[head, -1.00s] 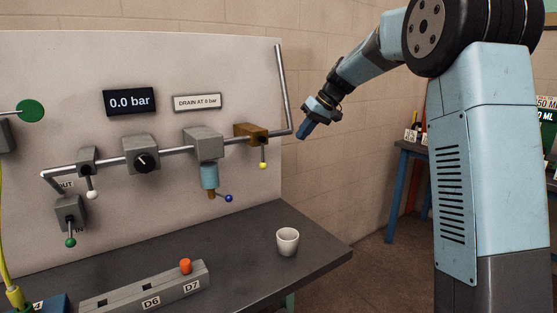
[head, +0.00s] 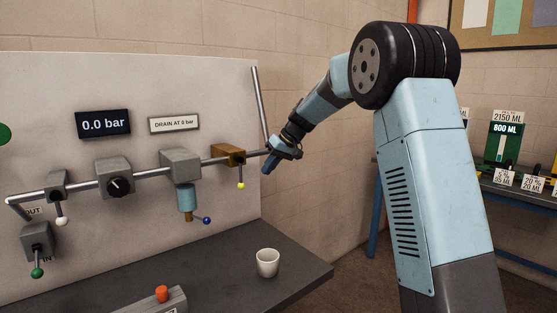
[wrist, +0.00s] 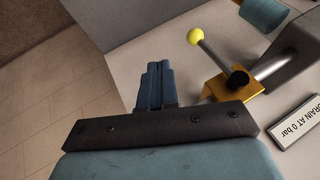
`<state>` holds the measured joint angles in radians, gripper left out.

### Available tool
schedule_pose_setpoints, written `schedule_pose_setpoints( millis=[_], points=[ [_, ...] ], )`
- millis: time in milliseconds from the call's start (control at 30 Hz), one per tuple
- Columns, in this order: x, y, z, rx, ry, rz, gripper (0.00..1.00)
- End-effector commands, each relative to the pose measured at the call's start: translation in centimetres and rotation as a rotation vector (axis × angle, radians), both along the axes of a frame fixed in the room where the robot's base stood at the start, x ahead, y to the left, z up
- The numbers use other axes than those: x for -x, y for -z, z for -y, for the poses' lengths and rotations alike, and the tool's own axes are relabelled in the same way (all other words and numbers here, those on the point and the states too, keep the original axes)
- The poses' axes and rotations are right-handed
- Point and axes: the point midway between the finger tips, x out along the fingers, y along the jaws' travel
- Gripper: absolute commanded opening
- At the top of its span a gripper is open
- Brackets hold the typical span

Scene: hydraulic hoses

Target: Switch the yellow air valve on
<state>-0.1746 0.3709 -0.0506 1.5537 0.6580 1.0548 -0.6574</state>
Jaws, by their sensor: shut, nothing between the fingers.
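The yellow air valve is a brass-coloured block (head: 229,154) on the pipe at the right end of the panel, with a lever ending in a yellow ball (head: 241,185) that hangs down in the head view. In the wrist view the valve's yellow body (wrist: 232,87) and yellow ball (wrist: 195,36) show right of my fingers, the lever slanting up and left from a black pivot. My gripper (head: 267,169) is shut and empty, just right of the valve by the panel's right edge. It also shows in the wrist view (wrist: 158,68), apart from the lever.
A vertical pipe (head: 260,105) rises beside my gripper. Left along the pipe are a grey unit with a blue-knobbed drain (head: 187,196), a black dial (head: 115,185) and a white-knobbed valve (head: 61,221). A display (head: 103,124) reads 0.0 bar. A white cup (head: 268,262) stands on the bench below.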

Motion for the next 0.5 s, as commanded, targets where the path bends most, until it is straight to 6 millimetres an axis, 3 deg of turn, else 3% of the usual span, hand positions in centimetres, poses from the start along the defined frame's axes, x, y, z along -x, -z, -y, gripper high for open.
schedule_pose_setpoints(
  millis=[200, 500],
  points=[
    [-0.6, 3.3, -2.1, 0.001, -0.002, -0.003, 0.00],
    [0.8, 3.6, -5.0, 0.000, 0.000, 0.000, 0.00]
  ],
)
